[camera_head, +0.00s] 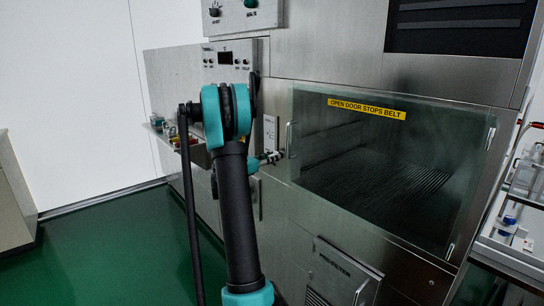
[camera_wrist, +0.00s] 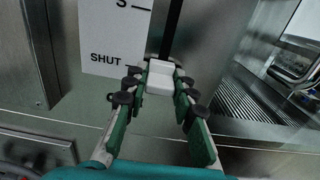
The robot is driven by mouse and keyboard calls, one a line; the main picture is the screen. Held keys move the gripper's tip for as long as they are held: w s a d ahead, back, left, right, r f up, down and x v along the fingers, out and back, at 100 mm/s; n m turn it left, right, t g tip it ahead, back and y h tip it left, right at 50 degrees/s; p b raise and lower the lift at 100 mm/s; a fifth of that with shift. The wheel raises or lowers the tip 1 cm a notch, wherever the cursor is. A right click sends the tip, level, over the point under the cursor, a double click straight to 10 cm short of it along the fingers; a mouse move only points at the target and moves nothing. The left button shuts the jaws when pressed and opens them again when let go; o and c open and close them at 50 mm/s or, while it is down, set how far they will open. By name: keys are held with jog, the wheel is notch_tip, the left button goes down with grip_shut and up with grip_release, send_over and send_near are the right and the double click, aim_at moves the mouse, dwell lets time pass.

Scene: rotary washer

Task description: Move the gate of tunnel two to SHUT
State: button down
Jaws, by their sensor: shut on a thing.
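My gripper (camera_wrist: 158,88) is shut on a white block-shaped handle (camera_wrist: 160,76), with one green-and-black finger on each side of it. The handle sits at the lower end of a dark vertical slot (camera_wrist: 172,30).
A glass door (camera_head: 385,165) with a yellow label (camera_head: 367,109) is right of my gripper, with its bar handle (camera_head: 290,139) close by. A control panel (camera_head: 229,60) is above left. A rack (camera_head: 520,190) stands at far right. Green floor (camera_head: 110,250) is open at left.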

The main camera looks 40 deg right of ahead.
jog(key=c, duration=1.2)
grip_release()
jog(key=shift+f, duration=0.15)
jog(key=a, duration=0.8)
jog(key=s+a, duration=0.1)
jog(key=a, duration=0.3)
